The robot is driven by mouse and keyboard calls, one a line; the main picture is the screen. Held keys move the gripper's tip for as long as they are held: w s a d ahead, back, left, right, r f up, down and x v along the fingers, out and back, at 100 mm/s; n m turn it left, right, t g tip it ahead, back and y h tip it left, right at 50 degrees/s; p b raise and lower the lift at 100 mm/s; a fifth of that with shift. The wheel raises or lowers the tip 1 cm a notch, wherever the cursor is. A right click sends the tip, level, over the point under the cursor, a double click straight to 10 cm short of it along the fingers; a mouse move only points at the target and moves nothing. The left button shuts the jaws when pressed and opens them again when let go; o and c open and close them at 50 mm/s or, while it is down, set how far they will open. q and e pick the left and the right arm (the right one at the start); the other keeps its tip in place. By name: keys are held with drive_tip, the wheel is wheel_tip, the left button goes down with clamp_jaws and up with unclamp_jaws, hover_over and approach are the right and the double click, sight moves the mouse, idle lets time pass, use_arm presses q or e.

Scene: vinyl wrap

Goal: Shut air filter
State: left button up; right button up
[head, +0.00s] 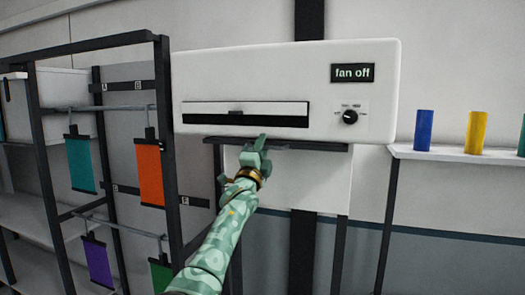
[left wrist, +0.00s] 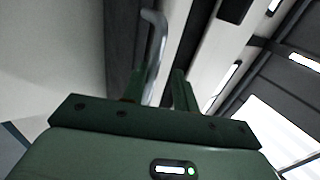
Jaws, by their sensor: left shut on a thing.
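The white wall unit (head: 280,80) has a long dark slot across its front, with a pale filter front (head: 270,108) in its upper part and a small dark grip near the middle. My left gripper (head: 262,139) is just below the slot's lower edge, in front of a dark ledge. In the left wrist view, its fingers (left wrist: 160,92) are close together around a grey curved handle (left wrist: 156,35). Where the handle joins the unit is not clear. The fingers and the held part are small in the head view. My right gripper is not in view.
The unit carries a "fan off" display (head: 352,73) and a black knob (head: 350,117). A rack (head: 162,100) with hanging coloured sheets stands at left. A shelf (head: 455,155) with coloured rolls is at right. A dark ledge (head: 320,147) runs under the unit.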

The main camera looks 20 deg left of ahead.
use_arm(q)
drive_tip(key=shift+s+r, duration=0.15)
drive_tip(key=shift+r, duration=0.3)
drive_tip(key=shift+f, duration=0.15)
drive_tip(key=b+v, duration=0.4)
drive_tip(key=v, duration=1.2)
drive_tip(key=shift+f, duration=0.45)
